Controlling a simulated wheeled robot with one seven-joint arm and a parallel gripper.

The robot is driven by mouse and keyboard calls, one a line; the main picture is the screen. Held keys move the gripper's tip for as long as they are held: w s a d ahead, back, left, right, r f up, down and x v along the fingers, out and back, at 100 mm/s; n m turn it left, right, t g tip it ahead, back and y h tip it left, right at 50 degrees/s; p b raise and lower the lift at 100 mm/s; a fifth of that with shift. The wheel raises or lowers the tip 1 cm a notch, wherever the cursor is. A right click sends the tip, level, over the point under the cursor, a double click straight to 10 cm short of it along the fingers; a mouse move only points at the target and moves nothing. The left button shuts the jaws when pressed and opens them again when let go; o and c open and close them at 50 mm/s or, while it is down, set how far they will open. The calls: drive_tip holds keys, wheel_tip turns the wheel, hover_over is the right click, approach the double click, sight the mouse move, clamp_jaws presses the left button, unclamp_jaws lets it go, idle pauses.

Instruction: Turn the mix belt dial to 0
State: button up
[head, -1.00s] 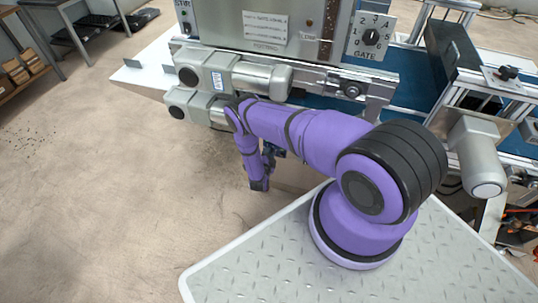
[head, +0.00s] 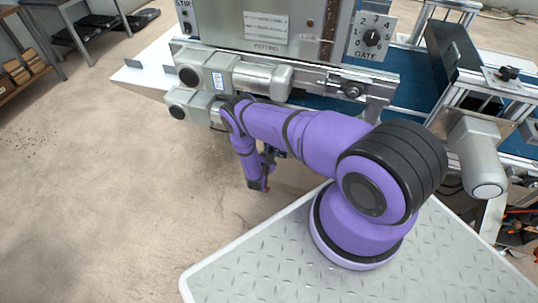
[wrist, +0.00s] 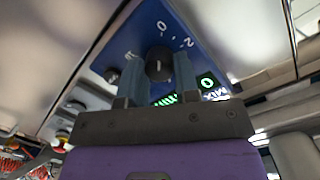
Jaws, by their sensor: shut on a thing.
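The mix belt dial (wrist: 159,58) is a round black knob on a blue panel (wrist: 200,58), seen at a tilt in the wrist view. My gripper (wrist: 158,74) is shut on it, one finger on each side. A 0 and a 2 are printed on the panel above and right of the knob. A light line shows on the knob's face, but I cannot tell which number it points to. In the head view my arm bends down in front of the machine; the dial and fingers are hidden there.
In the wrist view a lit green 0 display (wrist: 206,82) and the MIX lettering sit right of the fingers. In the head view the gate dial (head: 372,37) is on the machine's upper part, above the grey motors (head: 235,78). Open floor lies at left.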

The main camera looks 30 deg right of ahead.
drive_tip(key=o, duration=0.9)
drive_tip(key=v, duration=1.1)
drive_tip(key=shift+f, duration=0.1)
